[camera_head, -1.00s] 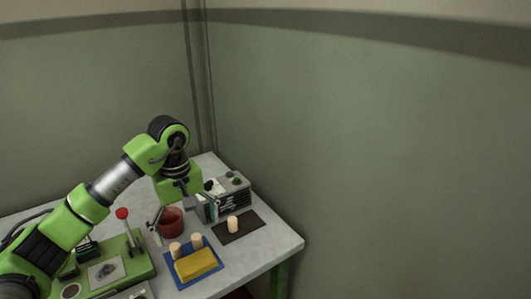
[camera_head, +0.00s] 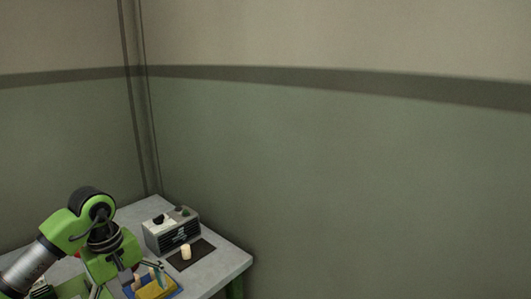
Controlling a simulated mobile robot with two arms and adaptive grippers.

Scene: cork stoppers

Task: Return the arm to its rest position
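My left arm comes in from the lower left. Its gripper (camera_head: 128,280) hangs over the near part of the table, in front of the blue tray (camera_head: 178,292). The fingers look spread apart, with nothing visible between them that is clearly held. A pale cork (camera_head: 136,281) shows by the gripper, seemingly standing on the tray next to a yellow block (camera_head: 156,289). Another pale cork (camera_head: 186,252) stands upright on a dark mat (camera_head: 204,249), apart from the gripper. The red cup is hidden behind my arm. My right gripper is not in view.
A grey radio-like box (camera_head: 171,232) stands at the back of the table, behind the mat. The grey table top (camera_head: 228,263) is bare at its right edge. Green walls meet behind the table.

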